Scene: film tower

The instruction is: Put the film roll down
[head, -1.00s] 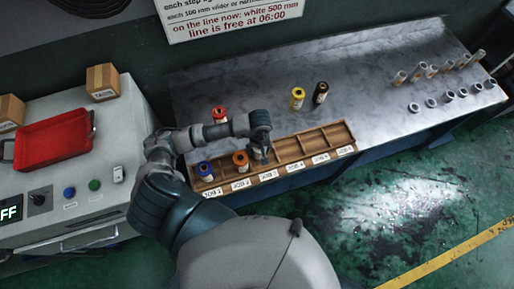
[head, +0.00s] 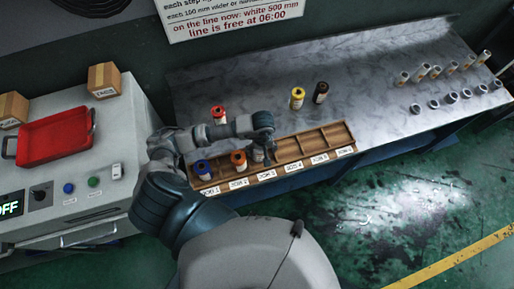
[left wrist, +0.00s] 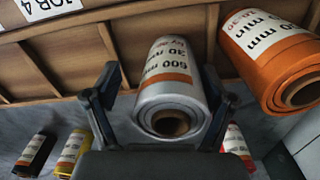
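The silver-white film roll (left wrist: 172,90), labelled 600 mm, stands in the third compartment from the left of the wooden rack (head: 331,135). In the head view this roll (head: 258,156) is partly hidden by my left gripper. My left gripper (head: 264,140) is over the roll. In the left wrist view the fingers of my left gripper (left wrist: 163,85) are spread on either side of the roll, with a visible gap at the left finger. My right gripper is not in view.
A blue roll (head: 203,169) and an orange roll (head: 239,161) stand in the first two compartments. Red (head: 219,115), yellow (head: 297,98) and black (head: 320,92) rolls stand behind the rack. The compartments to the right are empty. Several small cores (head: 450,97) stand at the far right.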

